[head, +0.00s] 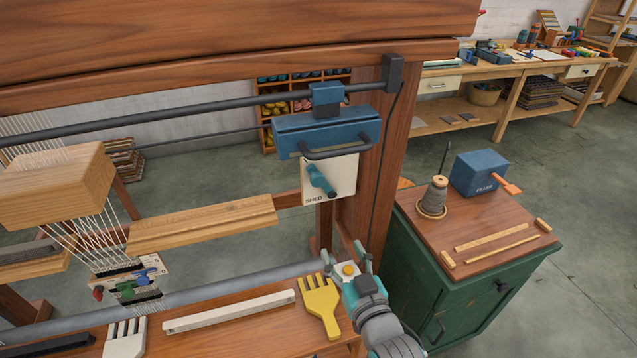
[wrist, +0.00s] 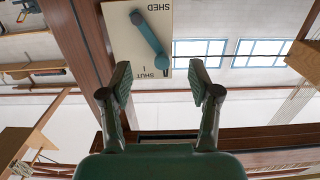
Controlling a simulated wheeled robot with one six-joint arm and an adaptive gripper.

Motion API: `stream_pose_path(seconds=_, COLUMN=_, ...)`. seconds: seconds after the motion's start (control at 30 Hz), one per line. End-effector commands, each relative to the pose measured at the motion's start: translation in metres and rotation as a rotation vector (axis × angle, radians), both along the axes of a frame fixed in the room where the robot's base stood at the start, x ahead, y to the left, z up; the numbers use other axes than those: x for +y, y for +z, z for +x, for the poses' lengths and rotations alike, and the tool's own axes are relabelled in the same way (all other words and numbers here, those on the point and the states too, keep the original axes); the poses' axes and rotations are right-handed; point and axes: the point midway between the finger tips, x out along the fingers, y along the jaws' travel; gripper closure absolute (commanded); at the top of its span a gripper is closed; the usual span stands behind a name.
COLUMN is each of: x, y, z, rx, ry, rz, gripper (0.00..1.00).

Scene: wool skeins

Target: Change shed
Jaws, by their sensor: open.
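A cream plate marked SHED (head: 345,172) is fixed to the loom's right post and carries a teal lever (head: 321,180). The plate also shows in the wrist view (wrist: 183,20), with SHED at its top edge and the word SHUT at its bottom edge. There the lever (wrist: 150,40) slants from upper left to lower right, its lower end close to SHUT. My gripper (head: 346,254) is below the plate, apart from it, above the loom's front beam. In the wrist view my gripper (wrist: 160,80) is open and empty, fingers either side of the plate's lower edge.
A blue carriage with a handle (head: 328,135) hangs on a dark rail just above the plate. A yellow comb (head: 319,302) and a pale bar (head: 228,311) lie on the front beam. A green cabinet (head: 455,300) with a blue box (head: 478,172) stands to the right.

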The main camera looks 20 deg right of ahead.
Motion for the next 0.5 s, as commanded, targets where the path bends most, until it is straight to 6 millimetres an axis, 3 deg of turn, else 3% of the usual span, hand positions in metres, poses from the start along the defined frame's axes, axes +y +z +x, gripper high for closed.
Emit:
stream_pose_path(seconds=0.03, x=0.0, y=0.016, z=0.015, rx=-0.017, ry=0.0, rz=0.0, gripper=0.38)
stream_pose_path(seconds=0.2, x=0.0, y=0.05, z=0.046, rx=-0.038, ry=0.0, rz=0.0, gripper=0.38)
stream_pose_path(seconds=0.5, x=0.0, y=0.069, z=0.068, rx=-0.046, ry=0.0, rz=0.0, gripper=0.38)
